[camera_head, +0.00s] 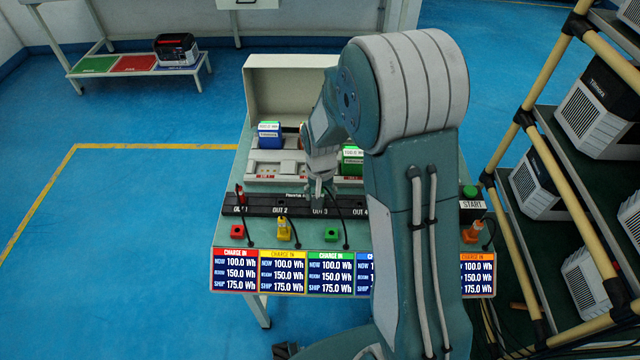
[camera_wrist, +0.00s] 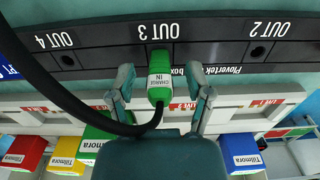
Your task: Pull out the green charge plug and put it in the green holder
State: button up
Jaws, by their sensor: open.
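The green charge plug (camera_wrist: 160,82), labelled CHARGE IN, is seated at OUT 3 on the dark outlet strip (camera_wrist: 100,48) in the wrist view. A thick black cable (camera_wrist: 62,104) curves away from it. My gripper (camera_wrist: 166,86) is open, with one finger on each side of the plug and a visible gap to each. In the head view my gripper (camera_head: 319,192) is over OUT 3 and hides most of the plug. The green holder (camera_head: 331,234) is a small green block on the bench in front of OUT 3, and it looks empty.
A red plug (camera_head: 240,196) stands at OUT 1, behind an empty red holder (camera_head: 237,231). A yellow plug (camera_head: 284,225) sits in its holder. Coloured battery packs (camera_head: 269,135) stand behind the strip. Display panels (camera_head: 283,272) line the front edge. A START button (camera_head: 470,191) is at right.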

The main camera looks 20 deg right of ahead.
jog(key=shift+f, duration=0.25)
grip_shut()
jog(key=shift+r, duration=0.85)
dwell(1.3)
jog(key=shift+r, duration=0.95)
